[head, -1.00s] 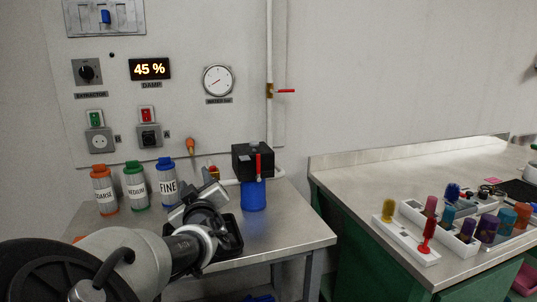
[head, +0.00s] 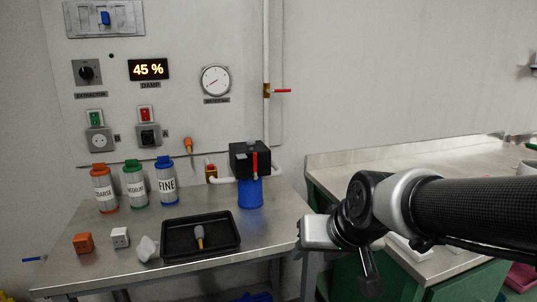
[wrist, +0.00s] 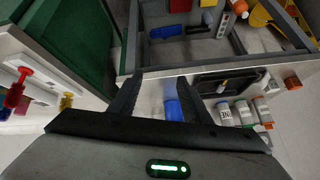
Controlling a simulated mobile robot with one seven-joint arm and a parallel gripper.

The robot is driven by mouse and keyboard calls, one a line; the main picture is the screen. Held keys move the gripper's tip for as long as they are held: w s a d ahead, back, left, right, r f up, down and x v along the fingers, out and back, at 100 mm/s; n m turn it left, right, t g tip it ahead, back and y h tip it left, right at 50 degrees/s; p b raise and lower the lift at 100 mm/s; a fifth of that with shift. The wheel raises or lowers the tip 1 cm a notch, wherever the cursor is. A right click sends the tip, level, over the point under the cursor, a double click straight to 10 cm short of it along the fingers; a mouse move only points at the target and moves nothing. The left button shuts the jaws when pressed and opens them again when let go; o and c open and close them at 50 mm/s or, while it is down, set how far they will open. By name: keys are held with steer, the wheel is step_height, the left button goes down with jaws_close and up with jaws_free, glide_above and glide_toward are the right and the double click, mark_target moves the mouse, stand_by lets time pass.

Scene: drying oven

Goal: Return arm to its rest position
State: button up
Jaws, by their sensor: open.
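My gripper (wrist: 158,92) is open and empty in the wrist view, its two dark fingers spread apart above the edge of the metal table. In the head view my arm reaches in from the right edge, and its wrist end hangs in front of the gap between the metal table (head: 290,225) and the green bench (head: 440,285). The fingertips are not clear in the head view. No object is between the fingers.
A black tray (head: 172,252) holding a small tool (head: 199,236) lies on the metal table. Orange (head: 83,243) and white (head: 120,238) blocks, labelled jars (head: 135,185) and a blue-based filter unit (head: 250,190) stand around it. My arm hides much of the green bench.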

steer(key=s+d+r+g+h, duration=0.1)
steer(key=s+d, duration=0.1)
steer(key=s, duration=0.5)
steer(key=s+d+r+h, duration=0.1)
steer(key=s+d, duration=0.2)
steer(key=s, duration=0.4)
step_height(320, 180, up, 25)
steer(key=p, duration=2.5)
steer(key=shift+a, duration=0.15)
steer(key=shift+r, duration=0.1)
